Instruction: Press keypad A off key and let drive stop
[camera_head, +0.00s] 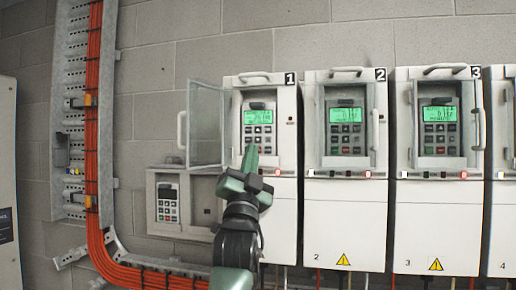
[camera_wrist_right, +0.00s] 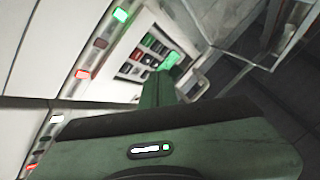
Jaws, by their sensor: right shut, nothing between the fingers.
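Drive 1 (camera_head: 274,213) is a white cabinet with its clear door (camera_head: 206,125) swung open to the left. Its keypad (camera_head: 260,134) has a lit green screen and rows of dark keys, with one red and one green key visible in the wrist view (camera_wrist_right: 145,54). I cannot read a letter A on any keypad. My right gripper (camera_head: 250,160) is shut and empty, its green fingers pointing up in front of the lower left of this keypad. I cannot tell whether the tips touch a key. My left gripper is not in view.
Drive 2 (camera_head: 345,222) and drive 3 (camera_head: 436,225) stand to the right with lit screens behind their handled fronts. A small wall box with a keypad (camera_head: 167,203) is at lower left. Orange cables (camera_head: 93,130) run down the wall.

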